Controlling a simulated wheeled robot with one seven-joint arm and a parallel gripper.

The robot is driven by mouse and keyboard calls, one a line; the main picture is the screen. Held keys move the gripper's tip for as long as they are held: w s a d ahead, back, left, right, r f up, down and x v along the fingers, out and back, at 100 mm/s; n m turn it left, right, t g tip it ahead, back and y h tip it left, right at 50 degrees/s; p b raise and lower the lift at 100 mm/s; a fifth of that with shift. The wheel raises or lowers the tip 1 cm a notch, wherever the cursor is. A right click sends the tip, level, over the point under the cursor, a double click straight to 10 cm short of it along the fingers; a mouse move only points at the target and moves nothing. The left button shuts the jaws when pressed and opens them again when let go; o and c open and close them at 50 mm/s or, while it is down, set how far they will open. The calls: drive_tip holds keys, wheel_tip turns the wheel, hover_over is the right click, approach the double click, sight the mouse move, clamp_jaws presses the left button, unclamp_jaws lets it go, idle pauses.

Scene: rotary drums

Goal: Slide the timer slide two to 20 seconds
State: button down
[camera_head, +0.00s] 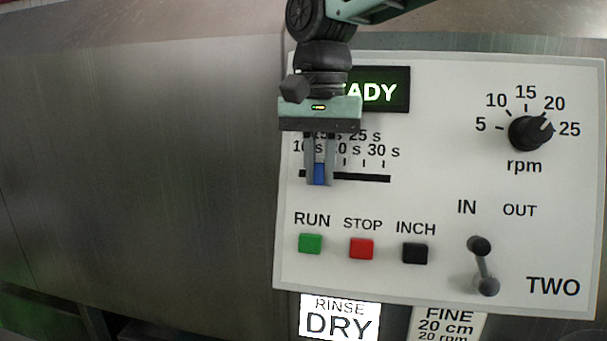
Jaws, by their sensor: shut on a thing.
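The timer slide is a blue tab (319,173) on a dark horizontal slot (365,178) in the light panel marked TWO. My gripper (319,181) comes down from above, its two fingers on either side of the blue tab, and is shut on it. The tab sits in the left part of the slot, left of the 20 s mark and near the 15 s place. The scale labels (377,151) run from 10 s at left to 30 s at right; my fingers and wrist partly cover the 10, 15 and 20 s labels.
A green-lit display (385,92) above is partly hidden by my wrist. Below the slot are the RUN (311,243), STOP (361,248) and INCH (415,253) buttons. At right are the rpm knob (529,133) and an IN/OUT lever (482,266). The slot right of my fingers is clear.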

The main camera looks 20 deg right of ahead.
drive_tip(key=shift+s+d, duration=0.5)
drive_tip(key=shift+d, duration=0.15)
drive_tip(key=shift+s+d, duration=0.45)
drive_tip(key=shift+d, duration=0.2)
drive_tip(key=c, duration=1.4)
unclamp_jaws()
wheel_tip(320, 180, up, 17)
drive_tip(key=b, duration=0.1)
drive_tip(key=shift+r, duration=0.2)
drive_tip(key=s+a+f+n+b, duration=0.15)
drive_tip(key=a+f+n, duration=0.3)
drive_tip(key=f, duration=0.65)
drive_tip(key=s+a+f+n+b, duration=0.1)
drive_tip(key=a+f+n+b, duration=0.15)
drive_tip(key=a+f, duration=0.6)
drive_tip(key=s+d+f+n+b, duration=0.1)
drive_tip(key=s+f+n, duration=0.3)
drive_tip(key=s+f, duration=0.3)
drive_tip(key=s+d+f+n+b, duration=0.1)
drive_tip(key=s+f+n, duration=0.3)
drive_tip(key=f, duration=1.4)
drive_tip(key=s, duration=0.3)
drive_tip(key=shift+f+y, duration=0.3)
